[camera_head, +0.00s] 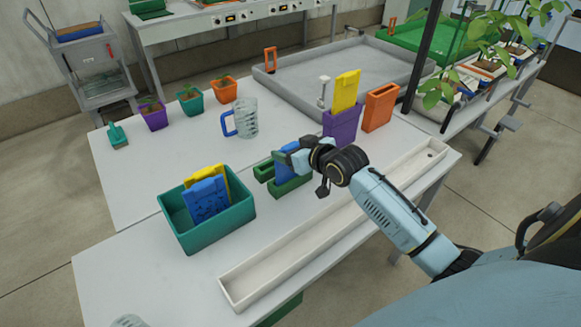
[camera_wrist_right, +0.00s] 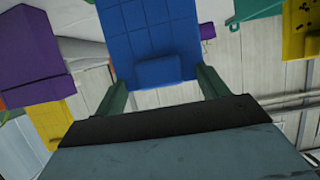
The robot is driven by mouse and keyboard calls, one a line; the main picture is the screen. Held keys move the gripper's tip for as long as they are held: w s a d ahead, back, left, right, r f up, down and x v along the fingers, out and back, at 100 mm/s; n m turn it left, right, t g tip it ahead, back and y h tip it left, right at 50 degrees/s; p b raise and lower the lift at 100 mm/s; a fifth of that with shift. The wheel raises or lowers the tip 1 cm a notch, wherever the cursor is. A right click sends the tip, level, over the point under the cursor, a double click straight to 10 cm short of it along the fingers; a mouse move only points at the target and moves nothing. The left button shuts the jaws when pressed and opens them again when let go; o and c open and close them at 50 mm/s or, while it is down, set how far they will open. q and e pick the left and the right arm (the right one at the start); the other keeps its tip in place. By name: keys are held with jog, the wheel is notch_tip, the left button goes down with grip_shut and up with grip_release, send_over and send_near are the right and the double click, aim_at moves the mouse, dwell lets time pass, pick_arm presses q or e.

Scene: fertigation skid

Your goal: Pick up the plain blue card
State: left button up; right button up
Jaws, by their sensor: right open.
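A blue card (camera_head: 287,174) stands upright in a green slotted holder (camera_head: 294,186) on the white table. In the right wrist view the blue card (camera_wrist_right: 150,35) shows faint grid lines and a raised block. My right gripper (camera_head: 293,153) is at the card's upper part. Its two fingers (camera_wrist_right: 163,90) are open, one on each side of the card; I cannot tell whether they touch it. Another blue card (camera_head: 207,200), with marks on its face, leans in a teal bin (camera_head: 221,236) before a yellow card (camera_head: 218,178). My left gripper is not in view.
A clear jug (camera_head: 246,120) with a blue handle stands behind the gripper. A purple holder (camera_head: 341,126) with a yellow card (camera_head: 346,90) and an orange holder (camera_head: 380,107) stand behind right. A long white trough (camera_head: 255,290) lies in front. Potted plants line the back left.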

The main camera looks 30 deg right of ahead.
jog(key=shift+w+f, duration=0.2)
jog(key=shift+w, duration=0.35)
jog(key=c, duration=1.3)
